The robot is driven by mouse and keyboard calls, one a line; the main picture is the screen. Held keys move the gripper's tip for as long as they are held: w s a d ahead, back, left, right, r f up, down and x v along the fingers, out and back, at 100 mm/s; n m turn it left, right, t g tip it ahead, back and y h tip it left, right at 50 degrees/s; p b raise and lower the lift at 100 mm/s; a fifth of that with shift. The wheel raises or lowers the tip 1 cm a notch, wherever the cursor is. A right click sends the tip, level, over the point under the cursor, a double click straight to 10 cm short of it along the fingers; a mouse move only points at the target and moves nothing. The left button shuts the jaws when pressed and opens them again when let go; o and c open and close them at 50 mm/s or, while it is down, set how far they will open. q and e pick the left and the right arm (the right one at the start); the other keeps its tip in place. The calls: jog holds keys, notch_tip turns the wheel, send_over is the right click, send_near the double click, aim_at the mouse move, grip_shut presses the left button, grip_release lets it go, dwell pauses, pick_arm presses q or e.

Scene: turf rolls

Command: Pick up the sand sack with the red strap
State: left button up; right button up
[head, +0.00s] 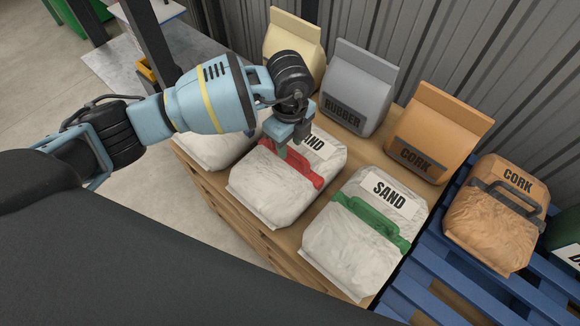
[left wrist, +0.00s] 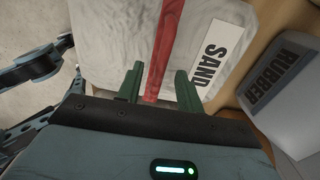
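The white sand sack with the red strap (head: 265,193) lies on the wooden pallet between two other white sacks. Its red strap (head: 290,166) runs across its top, partly hidden by my gripper. My left gripper (head: 291,146) is over the strap near the SAND label. In the left wrist view the green fingers of my left gripper (left wrist: 160,88) are apart, and the red strap (left wrist: 166,50) runs between them with space on each side. I cannot tell how far down the fingers reach around it. My right gripper is not in view.
A sand sack with a green strap (head: 362,238) lies to the right, another white sack (head: 215,148) to the left. Upright rubber (head: 357,88), cork (head: 437,130) and cream (head: 293,42) bags stand behind. A strapped cork sack (head: 494,215) sits on a blue pallet (head: 440,283).

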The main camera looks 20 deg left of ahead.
pick_arm(q)
jog(key=shift+f, duration=0.75)
grip_shut()
dwell(0.8)
jog(key=shift+w+d+r, duration=0.1)
jog(key=shift+w+r, duration=0.1)
jog(key=shift+r, duration=0.1)
